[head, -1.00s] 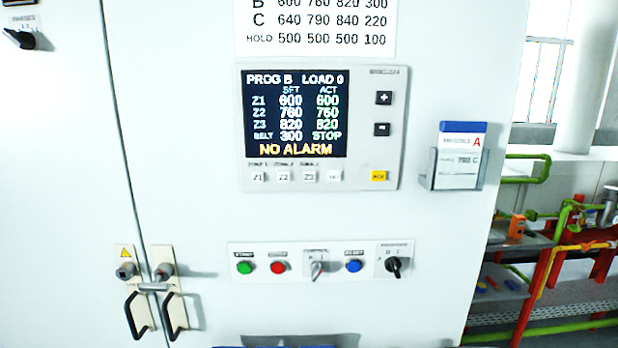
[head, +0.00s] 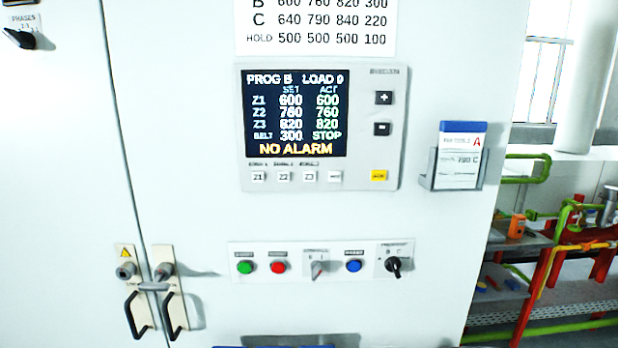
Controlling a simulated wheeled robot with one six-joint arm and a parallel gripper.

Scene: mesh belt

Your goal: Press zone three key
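The zone three key (head: 309,176), marked Z3, is a small pale key in the row under the screen in the head view. The Z1 key (head: 258,177) and Z2 key (head: 284,177) are to its left, and another pale key (head: 335,176) is to its right. The screen (head: 295,114) reads PROG B, LOAD 0, with Z3 at set 820 and actual 820, belt STOP and NO ALARM. My gripper is not in the picture, and nothing covers the keys.
A yellow key (head: 379,175) and plus (head: 384,98) and minus (head: 382,129) keys are on the same panel. Below is a strip with a green button (head: 245,267), red button (head: 278,267), blue button (head: 354,266) and knobs. A card holder (head: 457,170) juts out at right; door handles (head: 174,314) at lower left.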

